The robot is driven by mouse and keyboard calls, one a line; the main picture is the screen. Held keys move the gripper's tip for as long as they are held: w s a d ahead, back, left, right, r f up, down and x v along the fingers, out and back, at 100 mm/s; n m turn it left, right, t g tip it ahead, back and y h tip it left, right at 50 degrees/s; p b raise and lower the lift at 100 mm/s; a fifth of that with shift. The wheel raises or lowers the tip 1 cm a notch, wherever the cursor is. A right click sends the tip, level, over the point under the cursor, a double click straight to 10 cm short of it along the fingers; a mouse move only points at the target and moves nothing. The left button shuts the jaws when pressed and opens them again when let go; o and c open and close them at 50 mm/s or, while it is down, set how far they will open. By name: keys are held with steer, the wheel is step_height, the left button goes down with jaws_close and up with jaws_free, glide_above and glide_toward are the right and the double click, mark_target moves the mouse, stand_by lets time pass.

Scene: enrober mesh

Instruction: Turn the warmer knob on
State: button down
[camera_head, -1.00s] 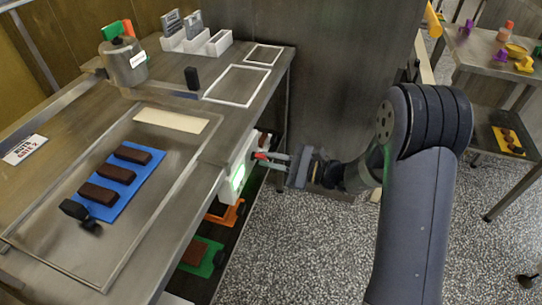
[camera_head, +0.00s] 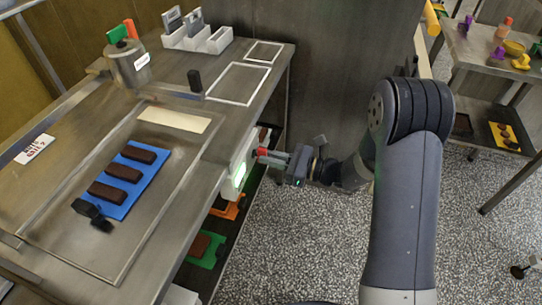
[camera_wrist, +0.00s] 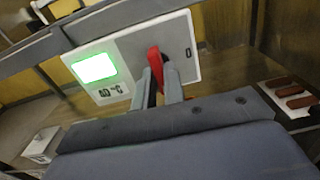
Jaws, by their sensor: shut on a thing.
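The warmer's white control panel (camera_head: 240,170) sits on the side of the steel table, with a lit green screen that also shows in the wrist view (camera_wrist: 95,68). Below the screen, dark lettering reads like "40 °C". The red knob (camera_wrist: 155,65) stands on the grey right part of the panel. My gripper (camera_wrist: 160,84) is shut on the red knob, one finger on each side. In the head view, my gripper (camera_head: 268,157) reaches the panel from the right, and its fingers hide most of the knob.
The steel table (camera_head: 190,205) holds a blue mat (camera_head: 115,208) with several chocolate bars, a metal pot (camera_head: 128,65) and white holders (camera_head: 198,42). Under it, a shelf carries a green tray (camera_head: 210,258) and an orange tray (camera_head: 232,208). The speckled floor to the right is mostly clear.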

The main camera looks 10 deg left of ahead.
stand_by(0.3)
steer(key=c, duration=1.5)
jaws_free()
steer(key=d, duration=0.7)
steer(key=s+d, duration=0.1)
steer(key=d, duration=0.2)
steer(key=shift+d, duration=0.4)
steer(key=shift+a, duration=0.1)
steer(key=a, duration=0.7)
steer(key=w+a, duration=0.1)
steer(key=a, duration=0.2)
steer(key=shift+a, duration=0.3)
steer(key=shift+d, duration=0.1)
